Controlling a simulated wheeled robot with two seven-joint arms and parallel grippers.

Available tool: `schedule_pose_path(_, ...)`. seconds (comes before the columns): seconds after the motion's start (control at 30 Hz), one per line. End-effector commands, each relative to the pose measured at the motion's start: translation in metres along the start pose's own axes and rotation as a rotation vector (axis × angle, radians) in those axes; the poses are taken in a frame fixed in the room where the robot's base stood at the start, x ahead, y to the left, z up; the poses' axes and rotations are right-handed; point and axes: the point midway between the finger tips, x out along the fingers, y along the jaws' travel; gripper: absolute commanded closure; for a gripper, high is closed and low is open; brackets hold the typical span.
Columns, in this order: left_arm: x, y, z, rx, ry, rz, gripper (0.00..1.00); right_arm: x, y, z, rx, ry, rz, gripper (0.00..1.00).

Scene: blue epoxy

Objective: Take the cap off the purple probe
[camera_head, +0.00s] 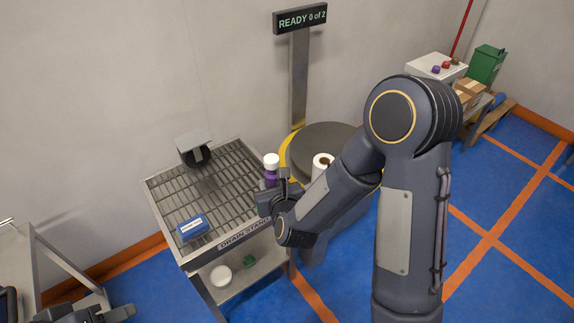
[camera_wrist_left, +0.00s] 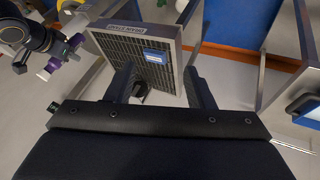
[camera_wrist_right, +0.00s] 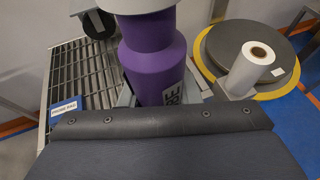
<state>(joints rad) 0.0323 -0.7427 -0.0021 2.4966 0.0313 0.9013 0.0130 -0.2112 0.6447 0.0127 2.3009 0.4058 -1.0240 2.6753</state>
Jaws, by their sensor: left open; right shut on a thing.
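The purple probe (camera_head: 271,176) stands upright in my right gripper (camera_head: 278,195), beside the right edge of the drain stand. Its white cap (camera_head: 271,160) is on its top end. In the right wrist view the purple body (camera_wrist_right: 150,45) fills the upper middle, with the pale cap (camera_wrist_right: 140,4) cut off by the top edge. The probe also shows small at the left of the left wrist view (camera_wrist_left: 55,63). My left gripper (camera_wrist_left: 160,88) is open and empty, far from the probe; in the head view it shows at the bottom left (camera_head: 100,314).
A round grey table (camera_head: 325,138) with a white roll (camera_head: 322,161) stands behind my right arm. A sign (camera_head: 300,18) reads "READY 0 of 2".

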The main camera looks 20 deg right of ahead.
Motion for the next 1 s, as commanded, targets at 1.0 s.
schedule_pose_path(1.0,0.001,0.045,-0.097,0.818,-0.246,-0.04,0.51,0.027,0.091,-0.064,-0.156,-0.002,0.374,1.0)
